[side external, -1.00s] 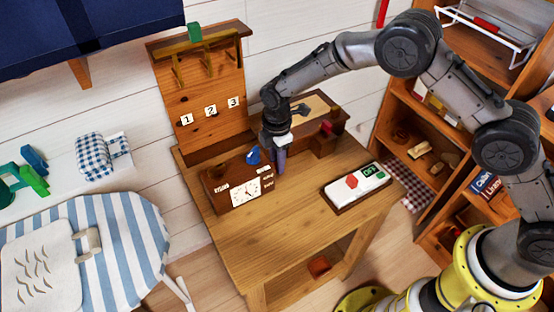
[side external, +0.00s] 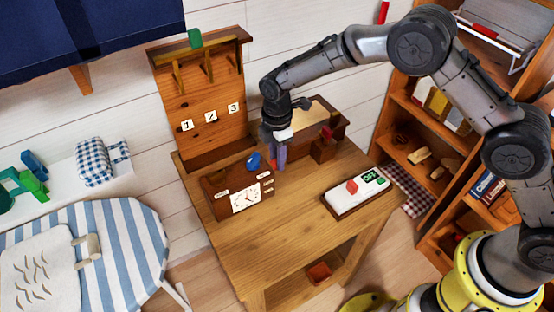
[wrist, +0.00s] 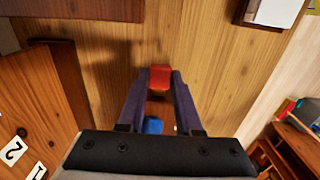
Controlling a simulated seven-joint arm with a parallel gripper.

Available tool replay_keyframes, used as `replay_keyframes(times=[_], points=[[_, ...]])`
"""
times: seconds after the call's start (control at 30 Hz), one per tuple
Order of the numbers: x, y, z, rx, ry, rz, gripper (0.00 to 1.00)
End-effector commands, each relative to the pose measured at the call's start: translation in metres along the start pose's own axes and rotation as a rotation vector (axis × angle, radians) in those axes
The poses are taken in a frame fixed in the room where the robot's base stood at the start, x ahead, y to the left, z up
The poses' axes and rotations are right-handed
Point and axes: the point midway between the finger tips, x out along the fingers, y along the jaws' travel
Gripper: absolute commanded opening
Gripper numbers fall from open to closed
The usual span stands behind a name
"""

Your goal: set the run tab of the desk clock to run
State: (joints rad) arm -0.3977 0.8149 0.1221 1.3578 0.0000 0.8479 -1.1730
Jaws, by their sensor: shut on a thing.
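The desk clock (side external: 223,203), a brown wooden box with a white dial (side external: 245,198), sits on the table's left part in the side view. A blue knob (side external: 253,161) shows on its top, and small pale labels lie around the dial. My gripper (side external: 280,164) points down close to the clock's back right end. In the wrist view my gripper (wrist: 160,82) is shut on a small red piece (wrist: 160,78) between its fingertips. A blue piece (wrist: 153,125) shows between the fingers, nearer the palm. I cannot tell whether the red piece is the run tab; no tab is clear in the side view.
A white device (side external: 357,193) with a red part and a dark display stands on the table (side external: 290,235) at right. A wooden box (side external: 318,118) stands behind my gripper. A numbered peg board (side external: 205,95) rises at the back left. The table's front middle is clear.

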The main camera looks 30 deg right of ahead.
Motion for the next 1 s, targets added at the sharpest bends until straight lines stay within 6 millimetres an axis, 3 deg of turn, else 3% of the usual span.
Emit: replay_keyframes(times=[0.03, 0.07, 0.23, 0.53, 0.67, 1.0], points=[[-0.004, 0.0, 0.0, 0.0, 0.001, 0.002, 0.0], [-0.004, 0.0, -0.001, 0.0, 0.001, 0.002, 0.35], [-0.003, 0.0, 0.0, 0.0, 0.001, 0.001, 0.65], [-0.003, 0.0, 0.0, 0.0, 0.001, 0.001, 0.65], [-0.013, 0.001, -0.001, 0.0, 0.002, 0.004, 0.65], [-0.08, 0.001, -0.001, 0.0, 0.002, 0.006, 0.65]])
